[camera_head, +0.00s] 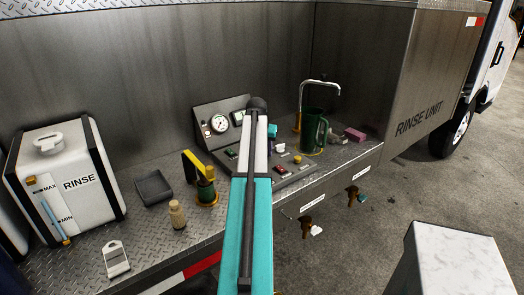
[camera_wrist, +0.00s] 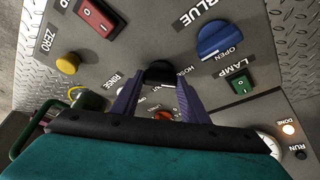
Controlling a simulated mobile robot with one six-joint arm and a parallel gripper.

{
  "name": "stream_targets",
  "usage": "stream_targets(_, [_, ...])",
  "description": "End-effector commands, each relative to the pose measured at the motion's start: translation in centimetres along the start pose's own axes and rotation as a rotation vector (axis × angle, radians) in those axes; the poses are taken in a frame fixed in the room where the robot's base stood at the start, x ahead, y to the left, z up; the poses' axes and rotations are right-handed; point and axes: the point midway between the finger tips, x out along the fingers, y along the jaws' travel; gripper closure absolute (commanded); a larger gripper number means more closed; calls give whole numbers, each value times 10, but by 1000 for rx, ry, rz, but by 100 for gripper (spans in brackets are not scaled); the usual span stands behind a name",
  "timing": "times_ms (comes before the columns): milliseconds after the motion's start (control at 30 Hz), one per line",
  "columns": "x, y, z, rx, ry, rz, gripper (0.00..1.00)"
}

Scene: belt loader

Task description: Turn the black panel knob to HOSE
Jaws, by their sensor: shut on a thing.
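The black panel knob (camera_wrist: 160,72) is near the centre of the wrist view, between the two purple fingers of my gripper (camera_wrist: 160,82). The fingers are shut on it from both sides. The RINSE label lies to its left in the wrist view and the HOSE label lies beside it on the right, partly covered by a finger. The knob's pointer does not show clearly, so I cannot tell which label it faces. In the head view my arm hides the knob and the fingers; the control panel (camera_head: 286,178) shows around the arm.
Near the knob are a blue knob (camera_wrist: 221,42), a red switch (camera_wrist: 98,16), a green LAMP switch (camera_wrist: 240,84) and a yellow button (camera_wrist: 68,62). The DONE light (camera_wrist: 288,129) glows. A green jug (camera_head: 312,132) stands right of the panel; a RINSE tank (camera_head: 75,150) stands left.

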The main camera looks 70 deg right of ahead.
Motion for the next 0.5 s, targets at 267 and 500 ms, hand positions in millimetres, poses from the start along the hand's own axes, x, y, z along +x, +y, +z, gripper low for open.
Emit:
stream_targets(267, [-1,0,-2,-86,4,-36,82])
stream_targets(500, [-1,0,-2,-102,5,-42,82])
